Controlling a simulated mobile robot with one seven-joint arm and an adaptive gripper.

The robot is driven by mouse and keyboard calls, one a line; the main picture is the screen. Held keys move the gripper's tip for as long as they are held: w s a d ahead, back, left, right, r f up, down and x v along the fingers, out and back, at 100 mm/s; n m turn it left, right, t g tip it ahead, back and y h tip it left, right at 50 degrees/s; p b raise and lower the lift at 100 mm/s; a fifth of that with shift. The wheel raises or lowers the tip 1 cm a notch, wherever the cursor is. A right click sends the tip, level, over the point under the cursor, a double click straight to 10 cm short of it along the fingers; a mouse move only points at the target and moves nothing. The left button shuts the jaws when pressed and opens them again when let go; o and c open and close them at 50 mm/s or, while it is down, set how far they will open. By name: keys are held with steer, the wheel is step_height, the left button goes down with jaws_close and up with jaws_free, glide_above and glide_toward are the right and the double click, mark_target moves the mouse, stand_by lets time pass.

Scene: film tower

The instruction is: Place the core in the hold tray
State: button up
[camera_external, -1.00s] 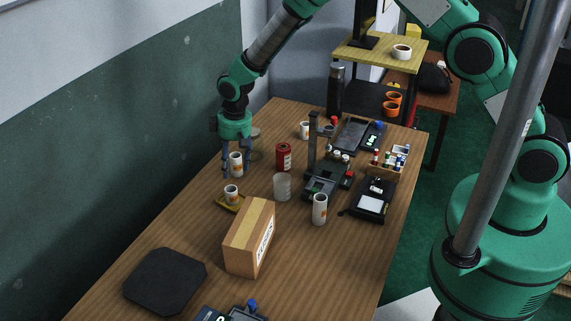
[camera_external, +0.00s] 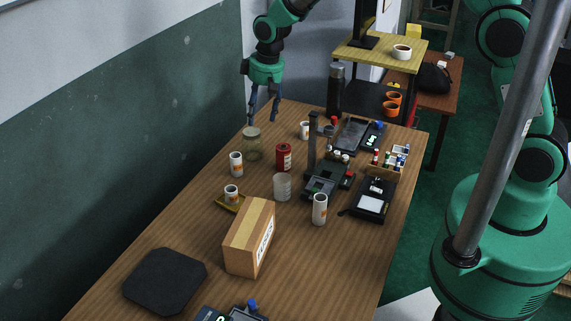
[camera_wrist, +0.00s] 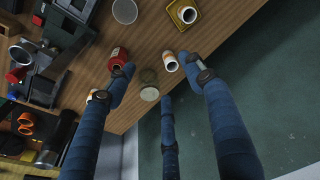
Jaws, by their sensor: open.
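Several white rolls with orange marks stand on the table; I cannot tell which one is the core. One (camera_external: 236,164) stands upright at the left edge and shows in the wrist view (camera_wrist: 170,63). A shorter one sits on a small yellow tray (camera_external: 222,207), likely the hold tray, also in the wrist view (camera_wrist: 178,22). Others stand right of the carton (camera_external: 320,209) and at the back (camera_external: 305,130). My gripper (camera_external: 262,117) is open and empty above the far left table edge, beyond the glass jar. The wrist view shows its spread fingers (camera_wrist: 157,76).
A lidded glass jar (camera_external: 252,150), red canister (camera_external: 284,157) and clear beaker (camera_external: 282,187) stand near the rolls. A cardboard box (camera_external: 244,239) is in front. Dark devices (camera_external: 372,200) and a wooden rack (camera_external: 384,166) fill the right side. A dark mat (camera_external: 165,281) lies front left.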

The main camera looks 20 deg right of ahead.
steer(key=s+d+r+m+t, duration=0.1)
steer(key=s+d+r+m, duration=0.15)
steer(key=d+r, duration=0.95)
steer(key=s+d+r+m+t, duration=0.1)
steer(key=s+d+r, duration=0.3)
steer(key=d+r, duration=0.85)
steer(key=s+d+r+m+t, duration=0.1)
steer(key=s+d+r+m, duration=0.1)
steer(key=s+d, duration=0.8)
steer(key=s+d+r+m+t+h, duration=0.1)
steer(key=s+d+r+m, duration=0.1)
steer(key=s+d, duration=0.9)
steer(key=shift+s+r, duration=0.45)
steer(key=shift+s, duration=0.75)
steer(key=shift+f, duration=0.1)
step_height(320, 180, down, 6)
steer(key=b, duration=0.6)
steer(key=shift+f+b, duration=0.25)
steer(key=shift+b, duration=0.1)
